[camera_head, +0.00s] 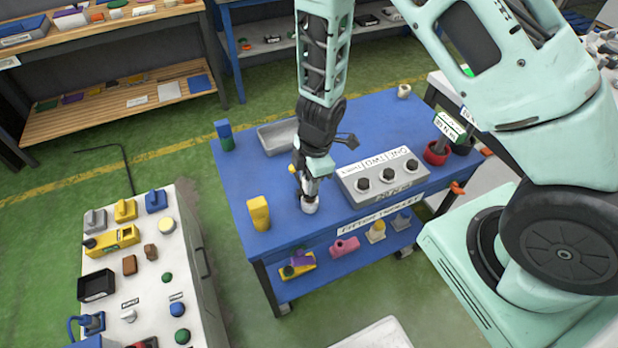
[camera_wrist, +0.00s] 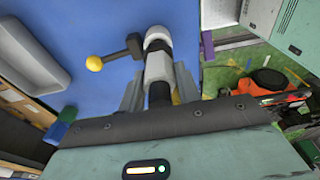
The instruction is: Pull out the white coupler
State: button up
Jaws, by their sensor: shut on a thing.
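The white coupler (camera_head: 309,205) is a short pale cylinder at the near edge of the blue table, under my gripper (camera_head: 309,188). In the wrist view the white coupler (camera_wrist: 158,66) lies between the two grey fingers of my gripper (camera_wrist: 158,88), which are shut on it. A dark collar and a dark lever with a yellow ball (camera_wrist: 94,63) sit at its far part. The yellow ball also shows in the head view (camera_head: 292,168), left of my gripper. My gripper hides much of the coupler in the head view, and I cannot tell what its lower end rests in.
A grey box with three black knobs (camera_head: 372,200) stands close on the right. A yellow block (camera_head: 259,213) stands to the left, a grey tray (camera_head: 262,139) and a blue-green block (camera_head: 224,135) behind. A white cabinet with several parts (camera_head: 150,225) is further left.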

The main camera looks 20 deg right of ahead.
jog(key=shift+r+p, duration=2.5)
jog(key=shift+p, duration=0.3)
notch_tip(320, 180, up, 5)
jog(key=p, duration=0.5)
jog(key=shift+p, duration=0.4)
